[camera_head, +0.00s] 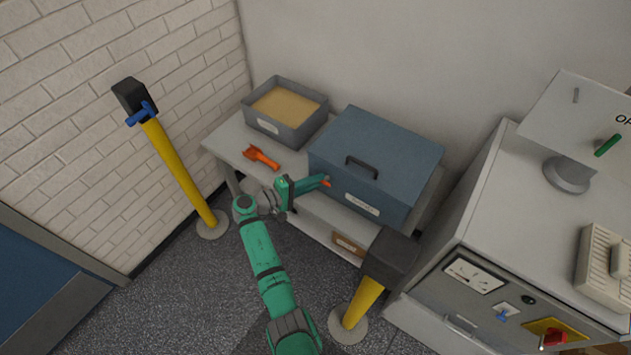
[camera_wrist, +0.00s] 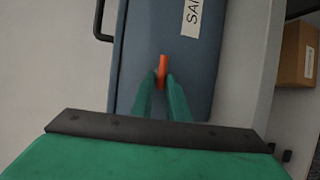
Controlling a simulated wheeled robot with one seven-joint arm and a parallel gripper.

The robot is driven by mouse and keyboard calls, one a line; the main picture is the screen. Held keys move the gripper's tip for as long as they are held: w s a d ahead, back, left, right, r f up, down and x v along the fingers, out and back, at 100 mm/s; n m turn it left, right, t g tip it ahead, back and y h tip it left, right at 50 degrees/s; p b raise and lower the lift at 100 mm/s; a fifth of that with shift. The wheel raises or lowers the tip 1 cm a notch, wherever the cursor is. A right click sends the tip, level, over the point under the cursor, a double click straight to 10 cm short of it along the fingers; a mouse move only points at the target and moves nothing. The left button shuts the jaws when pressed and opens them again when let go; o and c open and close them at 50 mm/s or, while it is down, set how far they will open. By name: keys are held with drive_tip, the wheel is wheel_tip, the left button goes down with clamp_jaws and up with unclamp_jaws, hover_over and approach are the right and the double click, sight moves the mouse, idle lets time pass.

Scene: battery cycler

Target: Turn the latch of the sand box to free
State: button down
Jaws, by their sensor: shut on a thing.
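The sand box (camera_head: 372,155) is a blue-grey lidded box with a dark handle on top and a white label on its front. In the wrist view the box (camera_wrist: 198,70) shows its label starting with "SA". The orange latch (camera_wrist: 163,64) is on the label face, beside the label, and stands upright in that picture. It also shows as a small orange tip in the head view (camera_head: 328,184). My green gripper (camera_head: 322,181) reaches the left part of the box front. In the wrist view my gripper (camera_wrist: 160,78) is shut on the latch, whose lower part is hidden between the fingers.
An open grey tray (camera_head: 310,128) of sand and an orange tool (camera_head: 261,157) are on the bench left of the box. A cardboard box (camera_head: 348,244) sits low under it. Yellow posts (camera_head: 175,170) and (camera_head: 362,300) flank my arm. A grey cabinet (camera_head: 480,215) stands right.

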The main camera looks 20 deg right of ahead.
drive_tip(key=shift+s+a+f, duration=0.1)
drive_tip(key=shift+a+f, duration=0.05)
drive_tip(key=shift+f, duration=0.2)
drive_tip(key=c, duration=1.8)
unclamp_jaws()
drive_tip(key=shift+c, duration=0.2)
drive_tip(key=shift+r, duration=0.1)
drive_tip(key=shift+r, duration=0.1)
drive_tip(key=v, duration=1)
drive_tip(key=shift+a, duration=0.35)
